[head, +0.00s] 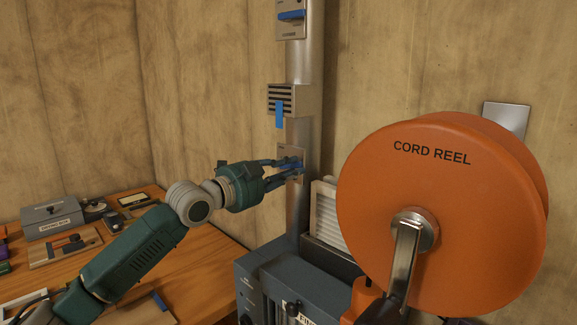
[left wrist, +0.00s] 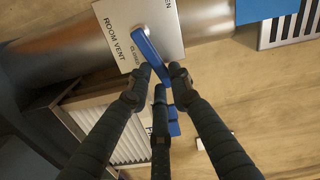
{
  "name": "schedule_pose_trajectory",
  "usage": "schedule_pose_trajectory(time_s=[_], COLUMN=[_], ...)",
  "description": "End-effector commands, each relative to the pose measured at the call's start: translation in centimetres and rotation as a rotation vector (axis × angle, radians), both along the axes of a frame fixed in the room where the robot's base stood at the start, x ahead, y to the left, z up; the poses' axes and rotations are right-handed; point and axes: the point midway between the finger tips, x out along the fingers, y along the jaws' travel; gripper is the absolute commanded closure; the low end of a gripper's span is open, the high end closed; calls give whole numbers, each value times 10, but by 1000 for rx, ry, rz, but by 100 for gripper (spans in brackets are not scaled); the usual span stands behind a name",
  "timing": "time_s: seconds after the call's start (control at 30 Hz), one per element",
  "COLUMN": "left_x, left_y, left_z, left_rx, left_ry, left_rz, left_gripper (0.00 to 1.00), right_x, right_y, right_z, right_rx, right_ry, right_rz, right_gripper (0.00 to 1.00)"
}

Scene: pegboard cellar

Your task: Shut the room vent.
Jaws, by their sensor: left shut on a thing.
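The room vent plate (head: 287,151) is a pale metal panel on the grey duct. In the left wrist view the plate (left wrist: 113,22) reads ROOM VENT, with CLOSED beside the lever and the end of OPEN at the top edge. Its blue lever (left wrist: 150,48) slants across the plate. My left gripper (head: 296,166) reaches the plate from the left. In the left wrist view its dark fingers (left wrist: 162,74) are shut on the lever's lower end. The fingertips hide part of that end. My right gripper is out of view.
A large orange cord reel (head: 440,210) stands close on the right. Above the plate are a louvred vent (head: 283,90) with a blue strip and another blue-handled panel (head: 291,27). A blue-grey machine (head: 300,285) stands below. The wooden bench (head: 215,262) at left holds several items.

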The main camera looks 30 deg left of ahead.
Motion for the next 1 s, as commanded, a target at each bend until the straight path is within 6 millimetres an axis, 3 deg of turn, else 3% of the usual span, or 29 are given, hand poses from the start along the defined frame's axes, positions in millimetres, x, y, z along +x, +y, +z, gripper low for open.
schedule_pose_trajectory(time_s=[0.4,1.0], left_x=[0,0], left_y=[-2,-2], left_z=[-15,-20], left_rx=[234,293], left_ry=[-76,-96], left_rz=[-2,-2], left_gripper=[100,100], right_x=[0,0], right_y=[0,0], right_z=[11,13], right_rx=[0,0], right_ry=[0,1], right_rz=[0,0], right_gripper=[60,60])
